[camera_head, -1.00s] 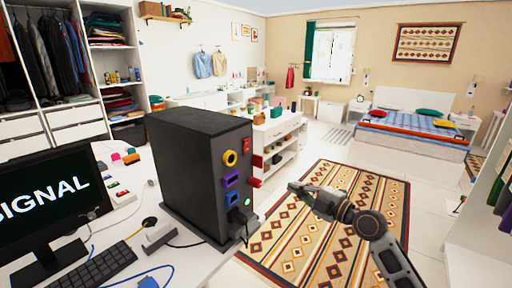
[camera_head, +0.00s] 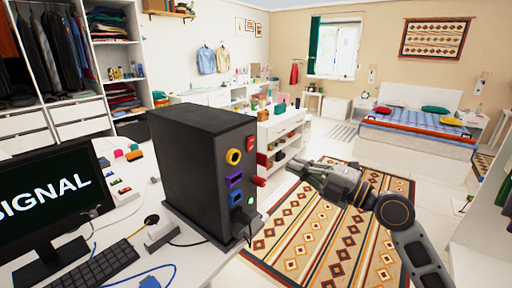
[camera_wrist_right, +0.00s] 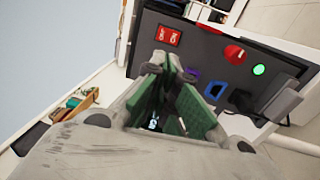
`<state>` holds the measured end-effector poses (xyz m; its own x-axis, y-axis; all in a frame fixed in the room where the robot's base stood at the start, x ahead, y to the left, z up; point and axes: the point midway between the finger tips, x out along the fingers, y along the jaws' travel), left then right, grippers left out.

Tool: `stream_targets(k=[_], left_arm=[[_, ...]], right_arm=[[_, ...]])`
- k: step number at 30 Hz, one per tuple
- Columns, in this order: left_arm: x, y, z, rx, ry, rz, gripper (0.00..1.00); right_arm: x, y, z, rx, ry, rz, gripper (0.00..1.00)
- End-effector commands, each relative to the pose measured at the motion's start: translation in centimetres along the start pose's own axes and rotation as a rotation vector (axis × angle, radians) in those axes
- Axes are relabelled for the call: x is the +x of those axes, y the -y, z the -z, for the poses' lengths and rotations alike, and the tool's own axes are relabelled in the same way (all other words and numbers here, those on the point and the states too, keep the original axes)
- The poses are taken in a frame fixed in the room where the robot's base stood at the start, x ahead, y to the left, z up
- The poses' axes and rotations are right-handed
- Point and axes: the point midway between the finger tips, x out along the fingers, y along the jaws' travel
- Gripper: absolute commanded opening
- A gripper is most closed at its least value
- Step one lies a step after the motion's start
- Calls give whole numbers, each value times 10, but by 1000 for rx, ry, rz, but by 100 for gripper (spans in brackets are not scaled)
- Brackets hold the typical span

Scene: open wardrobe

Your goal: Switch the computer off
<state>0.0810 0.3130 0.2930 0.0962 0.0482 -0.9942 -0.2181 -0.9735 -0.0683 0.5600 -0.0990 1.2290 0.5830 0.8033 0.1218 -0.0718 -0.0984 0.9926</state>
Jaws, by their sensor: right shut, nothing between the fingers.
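The computer is a dark tower (camera_head: 190,165) standing on the white desk. Its panel has a red switch (camera_head: 251,143) at the top, a yellow ring port, purple and blue ports, and a lit green light (camera_head: 251,202). In the right wrist view the red switch (camera_wrist_right: 168,35) carries white ON/OFF lettering, and the green light (camera_wrist_right: 259,70) glows. A black plug (camera_head: 240,216) sits low in the panel. My right gripper (camera_head: 316,171) is shut and empty, right of the tower and apart from it. Its green-padded fingers (camera_wrist_right: 165,78) point toward the panel. My left gripper is out of view.
A monitor (camera_head: 48,187) showing "SIGNAL" and a keyboard (camera_head: 98,268) are on the desk left of the tower. Cables lie in front. A red knob (camera_head: 258,181) sticks out from the panel. Open floor with a patterned rug (camera_head: 300,230) lies to the right.

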Motion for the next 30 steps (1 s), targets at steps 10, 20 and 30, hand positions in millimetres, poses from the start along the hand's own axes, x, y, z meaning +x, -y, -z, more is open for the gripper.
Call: stream_targets(k=[10, 20, 30], left_arm=[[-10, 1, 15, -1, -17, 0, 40], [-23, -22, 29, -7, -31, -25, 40], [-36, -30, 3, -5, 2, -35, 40]], right_arm=[[20, -2, 0, 1, 0, -2, 0], [50, -3, 0, 2, 0, -2, 0], [79, -2, 0, 2, 0, -2, 0]])
